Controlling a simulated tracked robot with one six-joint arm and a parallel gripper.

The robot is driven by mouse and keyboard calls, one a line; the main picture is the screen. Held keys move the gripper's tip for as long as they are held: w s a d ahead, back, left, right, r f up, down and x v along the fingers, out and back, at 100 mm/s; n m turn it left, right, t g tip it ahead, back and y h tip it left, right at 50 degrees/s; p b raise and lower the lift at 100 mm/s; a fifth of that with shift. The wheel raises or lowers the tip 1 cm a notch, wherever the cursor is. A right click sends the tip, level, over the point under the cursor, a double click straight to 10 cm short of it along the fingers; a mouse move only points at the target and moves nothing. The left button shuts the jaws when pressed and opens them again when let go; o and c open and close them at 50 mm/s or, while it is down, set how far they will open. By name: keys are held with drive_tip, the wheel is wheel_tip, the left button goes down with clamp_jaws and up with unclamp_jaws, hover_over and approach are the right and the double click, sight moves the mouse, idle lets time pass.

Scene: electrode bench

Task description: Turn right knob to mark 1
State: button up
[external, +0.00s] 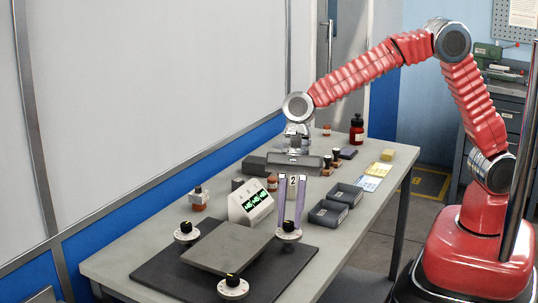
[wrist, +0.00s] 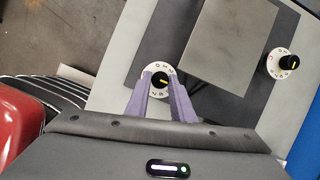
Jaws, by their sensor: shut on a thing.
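The right knob (external: 288,226) is black, on a white round dial at the right corner of the grey plate in the external view. My gripper (external: 288,222) points straight down with its two purple fingers on either side of this knob. In the wrist view the fingers are closed on the black knob (wrist: 159,80), which has a yellow pointer line. The line points roughly to the right. The white dial (wrist: 149,74) shows around the knob with small marks, partly hidden by the fingers; I cannot read which mark the pointer meets.
The grey plate (external: 226,247) lies on a black mat (external: 152,272). Other knobs stand at left (external: 186,228) and front (external: 232,281). Dark trays (external: 327,213) lie to the right.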

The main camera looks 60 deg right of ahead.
clamp_jaws()
drive_tip(key=shift+w+n, duration=0.1)
drive_tip(key=shift+n, duration=0.3)
drive_tip(key=n, duration=0.1)
drive_tip(key=n+g, duration=0.1)
drive_tip(key=n, duration=0.1)
drive_tip(key=shift+w+a+g+h, duration=0.1)
drive_tip(key=shift+w+g+h, duration=0.1)
drive_tip(key=shift+g+h, duration=0.1)
drive_tip(key=n, duration=0.2)
drive_tip(key=n+g+h, duration=0.1)
drive_tip(key=n, duration=0.2)
drive_tip(key=shift+w+a+h, duration=0.1)
drive_tip(key=shift+a+h, duration=0.05)
drive_tip(key=shift+h, duration=0.15)
drive_tip(key=n, duration=0.2)
drive_tip(key=n+h, duration=0.1)
drive_tip(key=n, duration=0.1)
drive_tip(key=shift+a+g+h, duration=0.2)
drive_tip(key=shift+g+h, duration=0.1)
drive_tip(key=n, duration=0.2)
drive_tip(key=n+h, duration=0.1)
drive_tip(key=n, duration=0.2)
drive_tip(key=shift+a+h, duration=0.15)
drive_tip(key=shift+h, duration=0.15)
